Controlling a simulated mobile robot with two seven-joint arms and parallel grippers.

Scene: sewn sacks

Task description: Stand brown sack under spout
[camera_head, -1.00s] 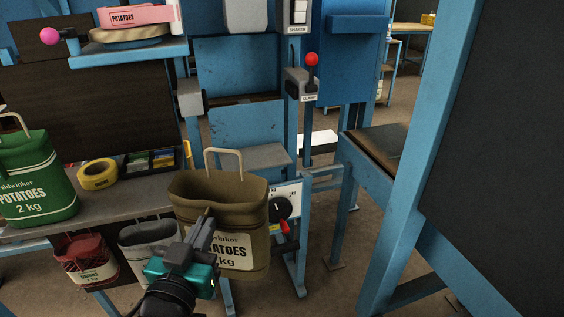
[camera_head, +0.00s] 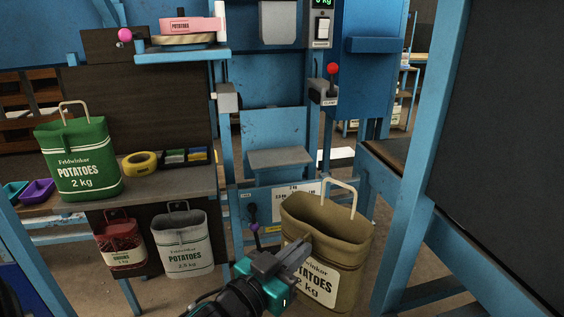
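The brown sack (camera_head: 345,240) is open at the top, with a pale handle loop standing up from its rim and a potatoes label on its front. It hangs upright, slightly tilted, at the lower middle right. My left gripper (camera_head: 296,256) is shut on its near left wall, just below the rim. A grey chute-like part (camera_head: 277,22), which looks like the spout, is on the blue machine at the top middle. Grey clamp blocks (camera_head: 228,98) flank the space below it. A small grey platform (camera_head: 280,158) sits lower, behind and left of the sack. My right gripper is out of view.
A green potato sack (camera_head: 78,165) and yellow tape roll (camera_head: 140,162) stand on the left bench. Red (camera_head: 120,243) and grey (camera_head: 184,245) sacks hang beneath. A red-knobbed clamp lever (camera_head: 332,70) is right of the platform. A blue post (camera_head: 415,190) stands at right.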

